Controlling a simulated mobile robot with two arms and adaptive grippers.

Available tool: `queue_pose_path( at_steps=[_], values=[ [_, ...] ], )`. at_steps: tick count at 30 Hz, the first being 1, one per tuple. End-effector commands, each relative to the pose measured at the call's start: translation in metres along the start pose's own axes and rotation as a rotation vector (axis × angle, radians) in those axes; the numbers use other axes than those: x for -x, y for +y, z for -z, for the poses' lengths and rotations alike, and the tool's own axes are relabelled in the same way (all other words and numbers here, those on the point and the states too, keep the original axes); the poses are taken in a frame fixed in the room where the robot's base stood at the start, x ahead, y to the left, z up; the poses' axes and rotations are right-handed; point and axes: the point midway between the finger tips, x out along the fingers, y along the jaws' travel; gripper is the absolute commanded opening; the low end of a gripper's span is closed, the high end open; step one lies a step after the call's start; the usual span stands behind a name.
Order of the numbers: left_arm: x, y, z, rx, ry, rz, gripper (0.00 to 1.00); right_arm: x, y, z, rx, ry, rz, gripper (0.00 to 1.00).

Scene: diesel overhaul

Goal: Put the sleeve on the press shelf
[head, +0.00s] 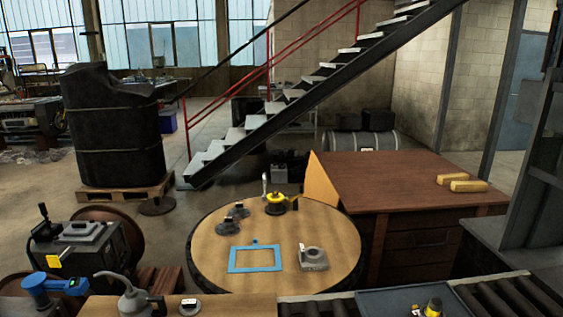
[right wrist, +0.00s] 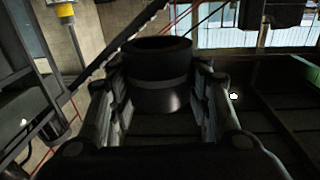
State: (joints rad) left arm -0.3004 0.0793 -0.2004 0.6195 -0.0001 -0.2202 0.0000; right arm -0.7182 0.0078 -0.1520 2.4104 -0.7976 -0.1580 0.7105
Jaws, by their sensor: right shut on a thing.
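The sleeve (right wrist: 158,92), a dark hollow cylinder with an open rim and a shinier lower part, shows in the right wrist view. My right gripper (right wrist: 158,78) is shut on it, with a finger on each side. The sleeve is not in the head view, and neither of my grippers shows there. I cannot make out the press shelf for certain. A dark grey upright frame (head: 544,180) stands at the right edge of the head view and may be part of the press. Dark flat surfaces lie below and right of the sleeve in the wrist view.
A round table (head: 210,264) holds a blue frame, a yellow-and-black item and small metal parts. A brown desk (head: 385,185) with two yellow blocks stands behind it. A roller conveyor (head: 505,300) with a grey-blue tray (head: 385,302) runs along the front right. Stairs (head: 300,97) rise behind.

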Motion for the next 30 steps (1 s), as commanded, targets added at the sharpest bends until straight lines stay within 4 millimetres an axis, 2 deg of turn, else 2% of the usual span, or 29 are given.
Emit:
queue_pose_path(
  at_steps=[3,9,30],
  values=[
    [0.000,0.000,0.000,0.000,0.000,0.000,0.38,0.017,0.002,-0.005,0.003,-0.002,-0.006,0.00],
    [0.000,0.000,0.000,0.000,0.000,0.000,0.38,0.028,0.002,-0.007,0.012,-0.001,-0.007,0.00],
    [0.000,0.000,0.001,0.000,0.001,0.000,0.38,0.029,0.002,-0.007,0.015,0.000,-0.006,0.00]
  ],
)
